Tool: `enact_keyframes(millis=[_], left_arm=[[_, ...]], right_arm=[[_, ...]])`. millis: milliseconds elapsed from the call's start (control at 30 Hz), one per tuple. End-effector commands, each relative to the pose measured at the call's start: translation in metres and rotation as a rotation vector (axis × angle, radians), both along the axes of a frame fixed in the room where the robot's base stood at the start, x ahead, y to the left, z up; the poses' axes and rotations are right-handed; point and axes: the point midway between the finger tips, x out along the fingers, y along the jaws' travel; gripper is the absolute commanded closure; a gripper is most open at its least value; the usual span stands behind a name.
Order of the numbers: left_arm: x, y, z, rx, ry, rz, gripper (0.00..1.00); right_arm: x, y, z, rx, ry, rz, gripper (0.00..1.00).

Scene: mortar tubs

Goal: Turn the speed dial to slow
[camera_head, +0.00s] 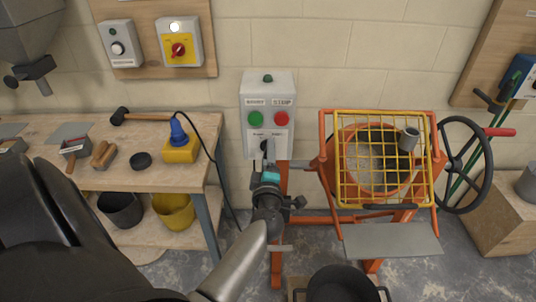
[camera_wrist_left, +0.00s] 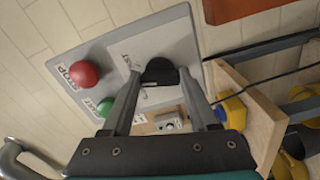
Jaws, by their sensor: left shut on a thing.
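The grey control box (camera_head: 268,88) hangs on the wall, left of the orange mixer. It has a green button (camera_head: 255,118), a red button (camera_head: 281,118) and, below them, the black speed dial (camera_head: 268,144). My left gripper (camera_head: 268,156) reaches up to the dial from below and is shut on it. In the left wrist view, the dial (camera_wrist_left: 160,71) sits between the two fingertips (camera_wrist_left: 162,82). The fingers hide part of the dial's face and labels, and I cannot tell which way its pointer faces. My right gripper is in neither view.
The mixer's yellow grid guard (camera_head: 385,203) and handwheel (camera_head: 489,170) are to the right. A wooden bench (camera_head: 190,184) with tools and a yellow block (camera_head: 181,152) stands left. A black tub (camera_head: 340,285) is low in front. A board with a red switch (camera_head: 179,50) hangs upper left.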

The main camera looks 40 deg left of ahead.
Motion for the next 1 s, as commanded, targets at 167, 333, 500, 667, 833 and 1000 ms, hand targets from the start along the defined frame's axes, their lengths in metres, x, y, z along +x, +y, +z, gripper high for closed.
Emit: enact_keyframes(millis=[167,333,500,667,833,1000], left_arm=[[0.0000,-0.0006,-0.0006,-0.133,-0.109,0.001,0.96],[-0.0001,-0.0008,-0.0007,-0.257,-0.214,0.001,0.96],[0.0000,-0.0009,-0.0003,-0.377,-0.315,0.000,0.96],[0.0001,-0.0008,-0.0001,-0.476,-0.398,0.000,0.96],[-0.0001,-0.0006,0.0003,-0.563,-0.471,0.001,0.96],[0.0001,-0.0006,0.0010,-0.622,-0.522,-0.001,0.96]], right_arm=[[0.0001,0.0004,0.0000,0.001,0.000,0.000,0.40],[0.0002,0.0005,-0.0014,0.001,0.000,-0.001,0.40],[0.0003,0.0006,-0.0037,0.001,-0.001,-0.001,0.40],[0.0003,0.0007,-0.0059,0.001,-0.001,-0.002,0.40],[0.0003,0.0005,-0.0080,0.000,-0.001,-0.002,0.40],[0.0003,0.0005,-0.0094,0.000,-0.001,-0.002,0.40]])
